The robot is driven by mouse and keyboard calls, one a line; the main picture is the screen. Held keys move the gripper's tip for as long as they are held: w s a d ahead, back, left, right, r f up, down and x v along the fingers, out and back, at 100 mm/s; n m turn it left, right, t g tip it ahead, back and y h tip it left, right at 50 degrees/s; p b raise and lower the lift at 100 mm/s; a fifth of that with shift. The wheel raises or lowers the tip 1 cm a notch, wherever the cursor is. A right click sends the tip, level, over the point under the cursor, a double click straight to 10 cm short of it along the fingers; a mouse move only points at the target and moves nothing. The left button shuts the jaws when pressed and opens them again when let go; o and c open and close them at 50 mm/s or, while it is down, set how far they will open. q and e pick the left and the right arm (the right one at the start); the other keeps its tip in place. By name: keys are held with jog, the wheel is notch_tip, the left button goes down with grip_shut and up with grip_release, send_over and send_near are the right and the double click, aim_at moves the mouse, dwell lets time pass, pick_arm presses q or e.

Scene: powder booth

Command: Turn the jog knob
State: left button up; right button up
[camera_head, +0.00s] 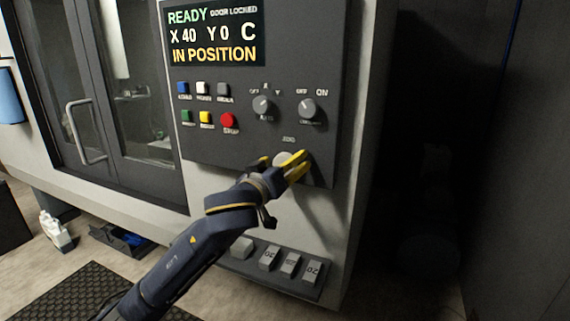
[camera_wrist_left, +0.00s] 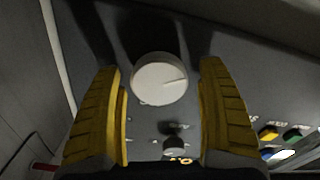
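The jog knob (camera_head: 282,157) is a pale round dial low on the dark control panel (camera_head: 325,135), partly hidden by my left gripper in the head view. My left gripper (camera_head: 281,163) is at the knob with its yellow fingers spread. In the left wrist view the knob (camera_wrist_left: 159,84), with a thin dark line on its face, shows between and just beyond the fingers of the left gripper (camera_wrist_left: 160,85). A gap shows on both sides, so the gripper is open and holds nothing. My right gripper is not in view.
Above the knob are two smaller rotary switches (camera_head: 263,105), coloured buttons, a red button (camera_head: 227,120) and a display (camera_head: 214,33) reading READY, DOOR LOCKED, IN POSITION. Glazed doors with a handle (camera_head: 85,132) stand left.

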pick_arm(q)
jog(key=c, duration=1.1)
jog(key=shift+c, duration=0.3)
jog(key=shift+m, duration=0.3)
jog(key=m, duration=0.4)
jog(key=shift+m, duration=0.3)
jog(key=m, duration=0.5)
jog(key=shift+d, duration=0.15)
jog(key=m, duration=0.4)
jog(key=shift+s, duration=0.1)
jog(key=m, duration=0.3)
jog(key=shift+m, duration=0.4)
jog(key=m, duration=0.3)
jog(key=shift+f+m, duration=0.1)
jog(key=shift+m, duration=0.2)
jog(key=shift+d+f+m, duration=0.1)
jog(key=shift+m, duration=2)
